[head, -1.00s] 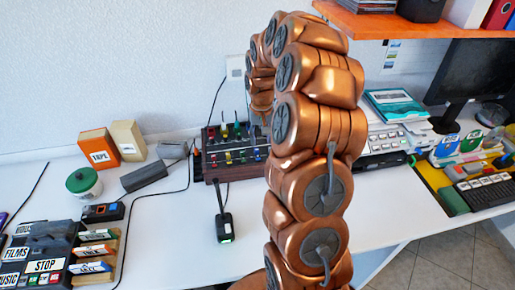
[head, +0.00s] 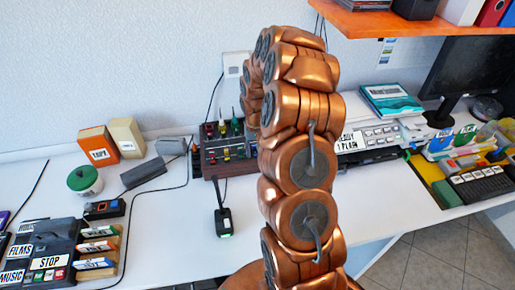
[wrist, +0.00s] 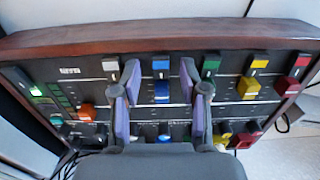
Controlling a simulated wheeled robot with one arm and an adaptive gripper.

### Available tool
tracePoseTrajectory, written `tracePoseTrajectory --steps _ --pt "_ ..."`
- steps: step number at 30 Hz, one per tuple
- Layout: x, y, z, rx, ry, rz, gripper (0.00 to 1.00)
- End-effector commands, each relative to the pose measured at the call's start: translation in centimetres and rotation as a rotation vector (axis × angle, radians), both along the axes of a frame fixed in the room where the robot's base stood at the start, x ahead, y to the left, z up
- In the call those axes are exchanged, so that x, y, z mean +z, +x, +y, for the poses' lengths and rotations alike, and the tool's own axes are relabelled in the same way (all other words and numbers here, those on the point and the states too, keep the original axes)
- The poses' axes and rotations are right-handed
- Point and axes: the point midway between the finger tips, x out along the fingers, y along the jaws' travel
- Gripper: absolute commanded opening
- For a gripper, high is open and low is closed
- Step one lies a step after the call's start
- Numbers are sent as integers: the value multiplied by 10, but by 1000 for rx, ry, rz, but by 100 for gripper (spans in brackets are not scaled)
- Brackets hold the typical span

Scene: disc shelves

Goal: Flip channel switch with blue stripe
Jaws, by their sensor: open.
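The dark mixer panel with a brown wooden frame (wrist: 170,43) fills the wrist view. It also shows on the desk in the head view (head: 213,155), partly hidden by my arm. In the wrist view, its upper row has white, blue, green, yellow and red channel pieces. The blue channel (wrist: 161,66) has a blue-striped cap, with another blue piece (wrist: 161,92) just below it. My gripper (wrist: 160,78) is open. Its two purple-padded fingers stand left and right of the blue column, over the panel. Contact cannot be told. In the head view, my arm hides the gripper.
The white (wrist: 111,66) and green (wrist: 211,65) channels lie close outside the fingers. Yellow (wrist: 259,63) and red (wrist: 300,62) are further right. A black device with an antenna (head: 223,222) stands in front of the mixer. Free desk lies to its left.

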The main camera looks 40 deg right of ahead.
Motion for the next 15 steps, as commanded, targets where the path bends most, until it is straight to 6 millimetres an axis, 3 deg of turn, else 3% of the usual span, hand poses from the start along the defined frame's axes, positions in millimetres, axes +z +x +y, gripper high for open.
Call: tracePoseTrajectory --steps 2,13,15 --pt "0 0 0 0 0 0 39" --pt "0 0 -1 -1 -1 0 0" --pt "0 0 -1 -1 -1 0 0"
